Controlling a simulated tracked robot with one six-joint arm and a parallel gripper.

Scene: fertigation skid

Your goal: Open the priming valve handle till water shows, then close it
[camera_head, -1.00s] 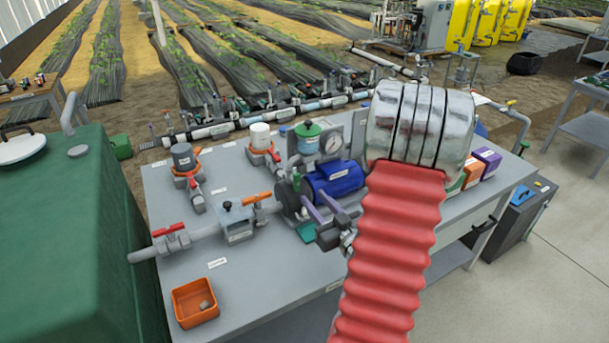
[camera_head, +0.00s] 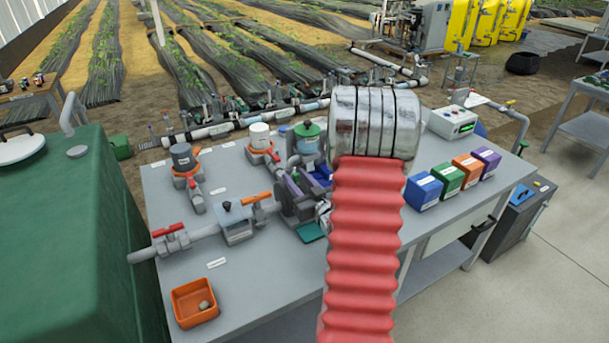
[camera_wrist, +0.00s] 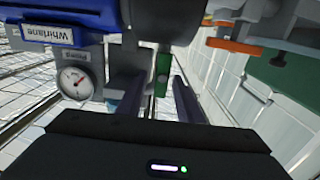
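My gripper (camera_head: 297,188) is at the left end of the pump unit in the head view, partly hidden by my arm. In the wrist view its two dark fingers (camera_wrist: 157,82) are apart. A narrow green piece (camera_wrist: 163,66), which looks like a small valve handle, shows in the gap between them. I cannot tell whether a finger touches it. The blue pump (camera_wrist: 65,15) with its nameplate is at upper left, and a dial gauge (camera_wrist: 76,82) hangs below it. In the head view the pump is mostly hidden. I see no water.
Left of the pump are an orange-handled valve (camera_head: 257,199), a red-handled valve (camera_head: 168,230) and a grey box (camera_head: 236,226). A green-topped strainer (camera_head: 307,140) stands behind. An orange tray (camera_head: 194,303) is at front left; coloured boxes (camera_head: 423,190) stand at right.

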